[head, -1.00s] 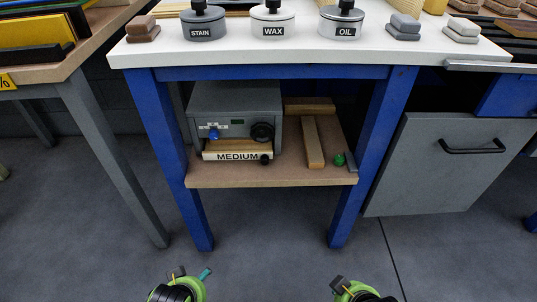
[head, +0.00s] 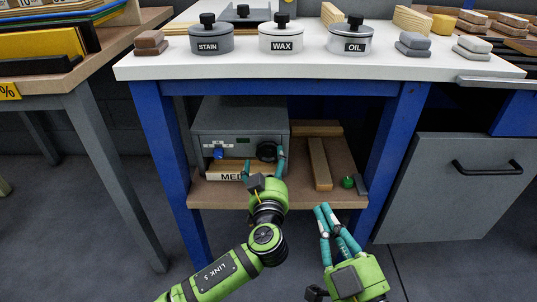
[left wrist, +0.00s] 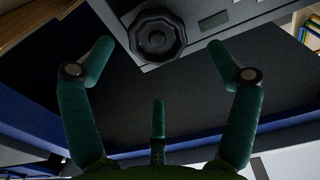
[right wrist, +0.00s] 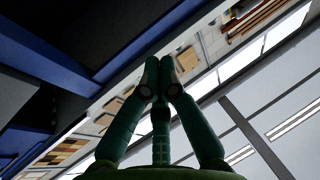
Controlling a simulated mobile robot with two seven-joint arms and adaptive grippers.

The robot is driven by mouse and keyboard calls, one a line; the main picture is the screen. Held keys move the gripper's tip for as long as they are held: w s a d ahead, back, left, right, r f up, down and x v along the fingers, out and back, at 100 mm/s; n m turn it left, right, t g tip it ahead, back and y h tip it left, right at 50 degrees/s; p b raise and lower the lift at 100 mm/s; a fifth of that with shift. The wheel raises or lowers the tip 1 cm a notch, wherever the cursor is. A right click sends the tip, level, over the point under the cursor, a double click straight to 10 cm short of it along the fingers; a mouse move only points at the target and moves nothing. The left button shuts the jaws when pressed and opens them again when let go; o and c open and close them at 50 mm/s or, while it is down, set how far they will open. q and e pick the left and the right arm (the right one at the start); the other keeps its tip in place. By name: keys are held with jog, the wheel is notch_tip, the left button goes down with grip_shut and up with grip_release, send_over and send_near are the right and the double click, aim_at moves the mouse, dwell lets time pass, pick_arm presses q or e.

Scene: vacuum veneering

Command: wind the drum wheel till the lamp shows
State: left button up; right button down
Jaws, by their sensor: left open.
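The drum wheel is a black round handwheel (head: 267,151) on the front of a grey box (head: 215,118) on the lower shelf. In the left wrist view the wheel (left wrist: 157,37) shows ahead, between the spread fingers. My left gripper (head: 264,164) is open in front of the wheel, with no finger visibly touching it. My right gripper (head: 326,207) is low in front of the shelf's right part; its fingertips meet in the right wrist view (right wrist: 160,66), with nothing between them. The box has a small dark green display (head: 243,140); I cannot make out a lit lamp.
A wood strip (head: 320,164) and a green ball (head: 347,182) lie to the right on the shelf (head: 215,197). Blue legs (head: 392,150) flank the opening; the white tabletop (head: 300,70) overhangs it.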

aim_at(268, 151)
pick_arm(q)
jog(key=w, duration=0.5)
jog(key=shift+b, duration=0.4)
pick_arm(e)
jog(key=s+r+n+t+y, duration=0.1)
jog(key=s+r+t+y, duration=0.1)
jog(key=r, duration=0.3)
jog(key=shift+s+a+r+t+y, duration=0.2)
jog(key=shift+s+a+t+y, duration=0.1)
jog(key=shift+s+a+t, duration=0.2)
pick_arm(q)
jog(key=shift+c, duration=0.4)
jog(key=shift+a+r, duration=0.1)
jog(key=c, duration=1)
pick_arm(e)
jog(key=shift+d, duration=0.1)
